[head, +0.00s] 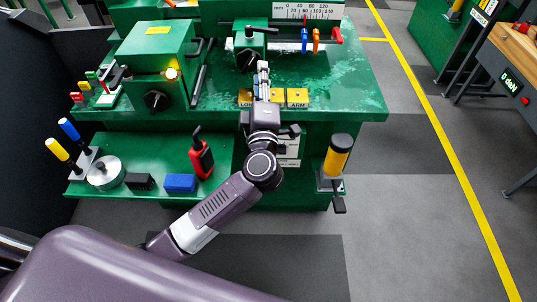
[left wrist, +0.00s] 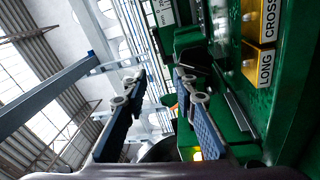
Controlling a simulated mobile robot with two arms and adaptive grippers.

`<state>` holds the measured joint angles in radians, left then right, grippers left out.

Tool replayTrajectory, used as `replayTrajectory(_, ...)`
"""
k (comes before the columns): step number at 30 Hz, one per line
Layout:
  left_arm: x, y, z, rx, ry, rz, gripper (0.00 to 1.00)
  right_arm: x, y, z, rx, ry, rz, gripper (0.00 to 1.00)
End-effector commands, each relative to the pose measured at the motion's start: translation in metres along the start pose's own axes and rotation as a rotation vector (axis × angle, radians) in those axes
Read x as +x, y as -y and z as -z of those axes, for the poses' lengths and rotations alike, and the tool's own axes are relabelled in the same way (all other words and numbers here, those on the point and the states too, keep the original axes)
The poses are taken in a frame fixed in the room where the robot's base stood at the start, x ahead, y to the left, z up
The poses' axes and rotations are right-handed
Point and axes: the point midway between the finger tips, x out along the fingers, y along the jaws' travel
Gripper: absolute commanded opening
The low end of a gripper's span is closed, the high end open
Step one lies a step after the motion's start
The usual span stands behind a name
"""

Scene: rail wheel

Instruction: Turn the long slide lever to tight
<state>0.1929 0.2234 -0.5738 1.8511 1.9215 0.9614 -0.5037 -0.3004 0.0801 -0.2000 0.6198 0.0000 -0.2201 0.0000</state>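The long slide lever cannot be told apart surely. A yellow LONG plate (head: 245,98) sits on the front edge of the green machine; it also shows in the left wrist view (left wrist: 265,66). My left gripper (head: 263,70) reaches over the row of yellow plates, close to a green block with a black knob (head: 247,57). In the left wrist view my left gripper (left wrist: 160,78) has its two fingers apart with nothing held between them. Contact with any lever is not visible. My right gripper is not in view.
Blue (head: 304,41), orange (head: 316,41) and red (head: 337,36) levers stand right of the gripper. An ARM plate (head: 298,98) is right of the LONG plate. A yellow-and-black handle (head: 338,155) stands at the front right. Open floor lies to the right.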

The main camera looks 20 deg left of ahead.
Motion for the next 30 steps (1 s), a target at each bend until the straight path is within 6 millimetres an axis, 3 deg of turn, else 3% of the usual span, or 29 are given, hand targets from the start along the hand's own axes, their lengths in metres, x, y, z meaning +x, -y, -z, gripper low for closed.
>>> replayTrajectory(13, -0.007, 0.071, -0.023, 0.343, 0.094, -0.079, 0.26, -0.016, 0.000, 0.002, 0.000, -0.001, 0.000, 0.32)
replayTrajectory(30, -0.046, 0.172, -0.057, 0.646, 0.310, -0.061, 0.26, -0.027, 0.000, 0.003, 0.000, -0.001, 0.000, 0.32)
